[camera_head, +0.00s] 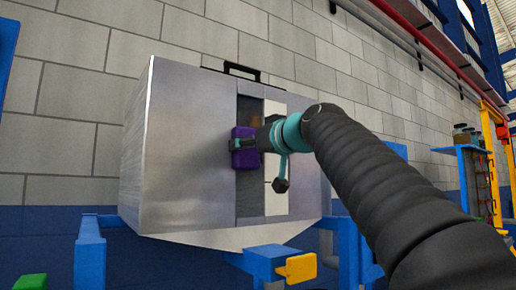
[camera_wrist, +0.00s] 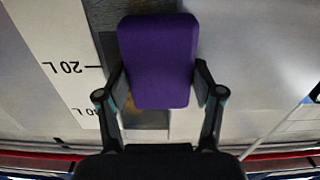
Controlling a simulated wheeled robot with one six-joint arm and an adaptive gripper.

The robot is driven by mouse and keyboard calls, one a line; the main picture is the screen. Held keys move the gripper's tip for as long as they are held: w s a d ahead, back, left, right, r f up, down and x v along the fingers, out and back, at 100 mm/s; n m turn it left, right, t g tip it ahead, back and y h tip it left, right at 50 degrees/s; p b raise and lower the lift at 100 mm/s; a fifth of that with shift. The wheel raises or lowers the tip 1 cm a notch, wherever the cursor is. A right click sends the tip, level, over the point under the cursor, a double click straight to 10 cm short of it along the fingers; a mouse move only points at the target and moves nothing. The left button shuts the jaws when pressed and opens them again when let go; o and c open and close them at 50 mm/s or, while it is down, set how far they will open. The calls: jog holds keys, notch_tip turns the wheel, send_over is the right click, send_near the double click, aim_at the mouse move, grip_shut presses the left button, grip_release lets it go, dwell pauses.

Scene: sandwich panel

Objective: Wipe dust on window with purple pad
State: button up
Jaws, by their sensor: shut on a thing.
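A purple pad (camera_head: 243,158) is held in my gripper (camera_head: 247,143) in front of a grey metal tank. The wrist view shows the pad (camera_wrist: 158,50) between both fingers of my gripper (camera_wrist: 159,82). The window (camera_head: 250,187) is a dark vertical strip on the tank's front. The pad overlaps the window's left edge in the head view; I cannot tell whether it touches the surface. A brownish patch, seemingly dust, (camera_head: 256,118) shows on the window above the pad. A brown patch (camera_wrist: 150,119) also shows beyond the pad in the wrist view. The pad hides part of the window.
The metal tank (camera_head: 185,140) has a black handle (camera_head: 242,69) on top. A white scale strip (camera_head: 277,202) runs beside the window; the wrist view shows its "20 L" mark (camera_wrist: 72,68). Blue supports (camera_head: 90,255) and a yellow block (camera_head: 297,267) sit below.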

aim_at(244, 134)
jog(key=shift+s+a+r+p, duration=0.15)
jog(key=shift+r+p, duration=0.2)
jog(key=shift+r, duration=0.1)
jog(key=shift+s+a+r+p, duration=0.15)
jog(key=shift+a+r+p, duration=0.05)
jog(key=shift+r+p, duration=0.25)
jog(key=shift+s+a+r+p, duration=0.15)
jog(key=shift+r+p, duration=0.15)
jog(key=shift+r, duration=0.15)
jog(key=shift+w+d, duration=2.25)
jog(key=shift+d, duration=0.9)
jog(key=shift+s+a+f+b, duration=0.1)
jog(key=shift+s+a+b, duration=0.1)
jog(key=shift+s+a, duration=0.7)
jog(key=shift+s+a+r+b, duration=0.15)
jog(key=shift+s+a, duration=0.4)
jog(key=shift+a, duration=0.7)
jog(key=shift+s+a+f+b, duration=0.2)
jog(key=shift+s+a, duration=0.5)
jog(key=shift+a, duration=0.4)
jog(key=b+v, duration=0.2)
jog(key=v, duration=0.4)
jog(key=shift+d, duration=0.1)
